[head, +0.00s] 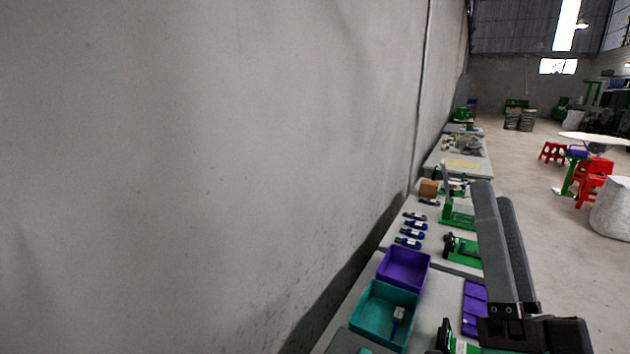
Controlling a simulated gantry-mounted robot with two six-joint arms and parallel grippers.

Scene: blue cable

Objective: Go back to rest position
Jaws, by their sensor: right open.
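My right gripper (495,193) is at the lower right, over the workbench, with its two long grey fingers pointing away from me. It is open, with only a narrow gap showing between the fingers, and I see nothing held in it. My left gripper is not in view. A small blue and white piece (398,314), perhaps a blue cable, lies in the teal bin (368,330), apart from my gripper. Several blue pieces (412,234) lie in a row on the bench farther back.
A purple bin (403,268) stands behind the teal one. A purple tray (474,300) and green fixtures (463,250) lie near my right gripper. A bare grey wall (200,150) runs along the left. Red stools (590,178) and a white sack (612,210) stand on the floor at right.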

